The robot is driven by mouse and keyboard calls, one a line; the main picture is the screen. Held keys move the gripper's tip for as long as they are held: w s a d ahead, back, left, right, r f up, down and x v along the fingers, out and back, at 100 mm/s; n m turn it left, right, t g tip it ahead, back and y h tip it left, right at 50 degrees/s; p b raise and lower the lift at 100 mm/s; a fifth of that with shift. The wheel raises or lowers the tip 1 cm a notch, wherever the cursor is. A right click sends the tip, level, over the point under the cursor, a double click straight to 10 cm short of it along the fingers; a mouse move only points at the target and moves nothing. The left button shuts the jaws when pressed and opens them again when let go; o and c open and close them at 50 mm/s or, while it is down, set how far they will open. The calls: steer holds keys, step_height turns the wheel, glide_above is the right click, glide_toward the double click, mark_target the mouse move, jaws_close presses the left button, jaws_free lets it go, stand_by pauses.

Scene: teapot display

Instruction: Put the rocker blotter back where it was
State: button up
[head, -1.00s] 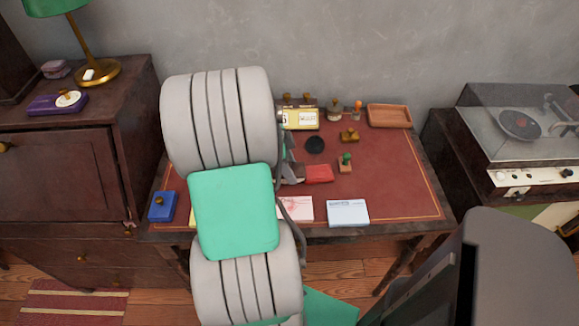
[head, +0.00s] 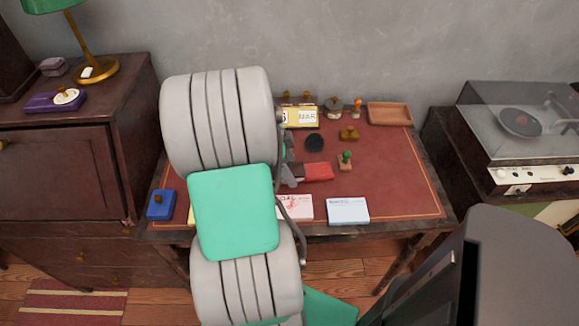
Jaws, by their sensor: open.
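I cannot tell for sure which object is the rocker blotter. A small brown piece with a knob (head: 349,134) stands on the red desk top (head: 400,180), right of the round black pad. A blue block with a brown knob (head: 161,204) is at the desk's left front corner. My gripper (head: 291,164) is mostly hidden behind my arm; grey finger parts show just left of a red block (head: 318,172). It is open. Whether the red block lies between or touches the fingers is unclear.
A green-knobbed stamp (head: 345,161), black pad (head: 314,143) and cards (head: 348,211) lie close by. Stamps and a yellow box (head: 304,116) line the back, with an empty wooden tray (head: 389,113) at right. The desk's right side is clear. A record player (head: 520,130) stands beyond.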

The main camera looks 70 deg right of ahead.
steer(key=p+v, duration=0.2)
steer(key=v, duration=1.1)
steer(key=w+a+n+t, duration=0.3)
steer(key=w+a+n, duration=0.7)
steer(key=a+n, duration=0.15)
steer(key=w+a+f+n+t+y, duration=0.1)
steer(key=a+f+n+t, duration=0.1)
steer(key=a+n, duration=1.7)
steer(key=a+t, duration=0.1)
steer(key=a, duration=0.5)
steer(key=shift+f+y, duration=0.35)
steer(key=shift+y, duration=0.05)
steer(key=shift+w, duration=0.15)
